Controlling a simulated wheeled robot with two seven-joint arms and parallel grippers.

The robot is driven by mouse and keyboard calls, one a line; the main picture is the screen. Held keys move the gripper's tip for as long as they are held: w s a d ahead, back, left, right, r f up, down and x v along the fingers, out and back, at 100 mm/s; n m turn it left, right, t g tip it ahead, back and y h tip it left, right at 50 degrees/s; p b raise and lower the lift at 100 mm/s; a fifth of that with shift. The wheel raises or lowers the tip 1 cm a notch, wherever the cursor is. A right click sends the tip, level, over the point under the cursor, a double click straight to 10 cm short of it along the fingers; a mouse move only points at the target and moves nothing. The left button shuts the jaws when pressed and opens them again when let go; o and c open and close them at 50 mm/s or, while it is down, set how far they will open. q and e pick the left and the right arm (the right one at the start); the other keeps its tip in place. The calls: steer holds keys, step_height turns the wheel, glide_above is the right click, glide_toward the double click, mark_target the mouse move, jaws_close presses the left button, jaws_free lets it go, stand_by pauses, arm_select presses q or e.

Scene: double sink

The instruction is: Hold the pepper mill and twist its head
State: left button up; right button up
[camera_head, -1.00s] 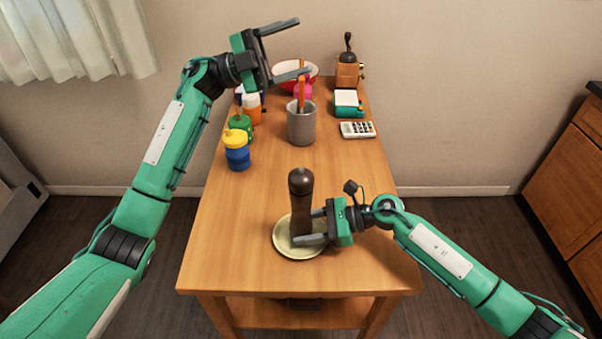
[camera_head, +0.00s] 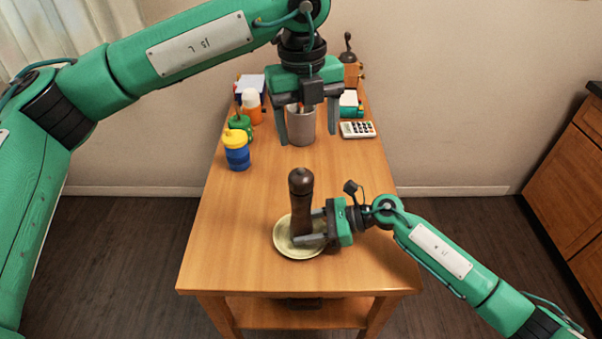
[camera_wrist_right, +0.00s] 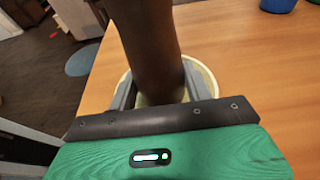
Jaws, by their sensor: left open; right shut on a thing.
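The dark brown pepper mill (camera_head: 301,196) stands upright on a pale plate (camera_head: 283,247) near the front of the wooden table. It also shows in the right wrist view (camera_wrist_right: 150,45), between the fingers. My right gripper (camera_head: 308,228) comes in from the right and is shut on the lower body of the mill. My left gripper (camera_head: 308,140) is open and empty, pointing down in the air above and behind the mill. The head of the mill is free of any gripper. The mill's base is partly hidden by the right fingers.
A grey cup (camera_head: 301,128) stands behind the left gripper. A blue and yellow cup (camera_head: 236,152), a green jar (camera_head: 241,124) and an orange bottle (camera_head: 251,108) line the left edge. A calculator (camera_head: 357,129) lies at the right edge. The table's middle (camera_head: 270,180) is clear.

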mark_target(301, 172)
arm_select(q)
steer(key=shift+y, duration=0.4)
steer(key=f, duration=0.8)
steer(key=a+f, duration=0.1)
steer(key=f, duration=0.3)
steer(key=shift+w, duration=0.15)
steer(key=c, duration=1)
